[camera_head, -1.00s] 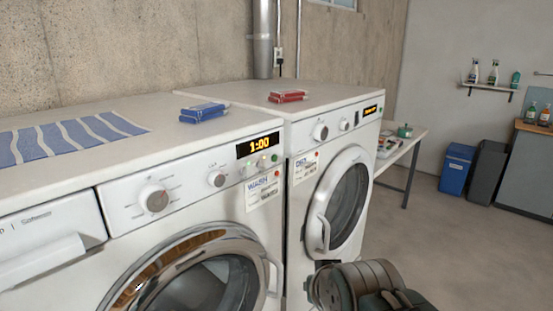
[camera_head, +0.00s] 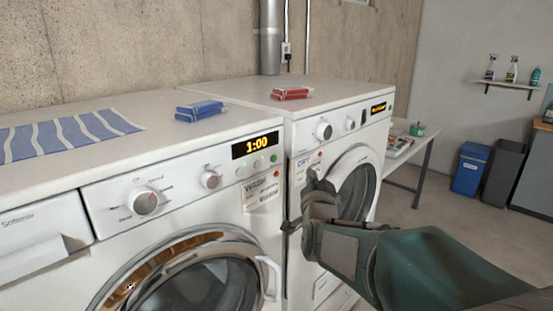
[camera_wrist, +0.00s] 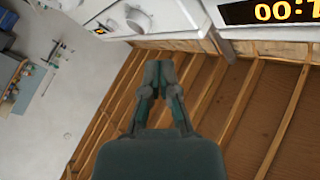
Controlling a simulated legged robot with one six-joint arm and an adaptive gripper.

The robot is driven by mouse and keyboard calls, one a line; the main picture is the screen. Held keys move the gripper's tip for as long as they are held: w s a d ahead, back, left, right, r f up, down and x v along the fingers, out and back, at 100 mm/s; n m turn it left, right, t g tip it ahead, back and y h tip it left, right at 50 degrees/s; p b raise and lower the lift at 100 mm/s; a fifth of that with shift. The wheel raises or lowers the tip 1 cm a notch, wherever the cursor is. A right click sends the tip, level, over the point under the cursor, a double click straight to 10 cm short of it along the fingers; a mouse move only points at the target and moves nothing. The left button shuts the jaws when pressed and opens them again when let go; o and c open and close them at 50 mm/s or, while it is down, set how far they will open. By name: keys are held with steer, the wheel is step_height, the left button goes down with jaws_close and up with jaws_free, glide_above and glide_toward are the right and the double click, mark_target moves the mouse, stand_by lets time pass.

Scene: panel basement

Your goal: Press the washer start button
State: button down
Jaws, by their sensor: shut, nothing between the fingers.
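The washer (camera_head: 110,170) is the white left machine, with a WASH label and a lit display (camera_head: 256,145) reading 1:00. Beside the display are small round buttons, including a green one (camera_head: 273,158), and a small red spot (camera_head: 276,174) by the label. Which is the start button I cannot tell. My gripper (camera_head: 311,178) is raised in front of the dryer, to the right of the washer's buttons in the picture. In the wrist view my gripper (camera_wrist: 160,68) is shut and empty. Part of a lit display (camera_wrist: 268,11) shows there, upside down, apart from the fingertips.
The dryer (camera_head: 340,110) stands right of the washer, partly hidden by my arm. A side table (camera_head: 410,150) and bins (camera_head: 470,170) stand at right. Floor there is clear.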

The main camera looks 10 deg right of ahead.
mark_target(274, 158)
steer(key=shift+w+a, duration=0.1)
steer(key=shift+a, duration=0.25)
steer(key=w+a, duration=0.1)
steer(key=w, duration=0.1)
steer(key=w+a, duration=0.3)
steer(key=w, duration=0.2)
steer(key=shift+a, duration=0.4)
steer(key=shift+w, duration=0.1)
stand_by(1.2)
steer(key=shift+w+a+r, duration=0.15)
steer(key=shift+w+a, duration=0.05)
